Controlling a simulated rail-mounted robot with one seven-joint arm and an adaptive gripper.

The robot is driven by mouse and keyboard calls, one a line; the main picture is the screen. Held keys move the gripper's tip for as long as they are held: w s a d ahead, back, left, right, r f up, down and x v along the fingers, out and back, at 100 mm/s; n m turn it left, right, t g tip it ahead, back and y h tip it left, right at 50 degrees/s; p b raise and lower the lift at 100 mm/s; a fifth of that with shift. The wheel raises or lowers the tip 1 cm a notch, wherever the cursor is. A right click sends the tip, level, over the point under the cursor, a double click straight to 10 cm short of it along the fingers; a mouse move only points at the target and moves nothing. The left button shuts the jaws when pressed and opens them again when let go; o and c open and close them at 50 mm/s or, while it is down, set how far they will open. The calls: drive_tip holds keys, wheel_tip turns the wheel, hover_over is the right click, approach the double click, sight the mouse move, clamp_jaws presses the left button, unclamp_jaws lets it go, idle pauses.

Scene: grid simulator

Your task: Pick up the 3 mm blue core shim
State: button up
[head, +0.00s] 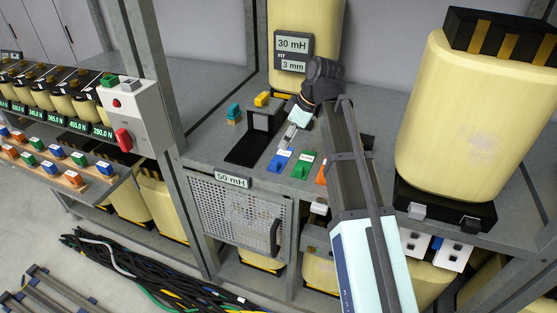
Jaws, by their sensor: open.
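The blue core shim (277,163) lies on the grey shelf top, with a small white label whose print is too small to read. A green shim (302,165) lies just right of it, and an orange shim (321,175) is partly hidden behind my arm. My gripper (286,143) is open and points down and left, with its fingertips close to the far end of the blue shim. I cannot tell whether they touch it. Nothing shows between the fingers.
A display (292,53) reading 30 mH, FIT 3 mm hangs on a large cream coil (335,25) behind. A black stand (246,148) is left of the shims, with teal (233,114) and yellow (262,99) blocks nearby. A mesh door (236,215) is below the shelf edge.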

sight(275, 162)
drive_tip(key=p+x, duration=0.1)
drive_tip(key=x, duration=0.5)
drive_tip(key=shift+a+f, duration=0.1)
drive_tip(key=shift+s+p+x, duration=0.2)
drive_tip(key=shift+p+x, duration=0.95)
drive_tip(key=shift+x, duration=1.45)
drive_tip(key=c, duration=1)
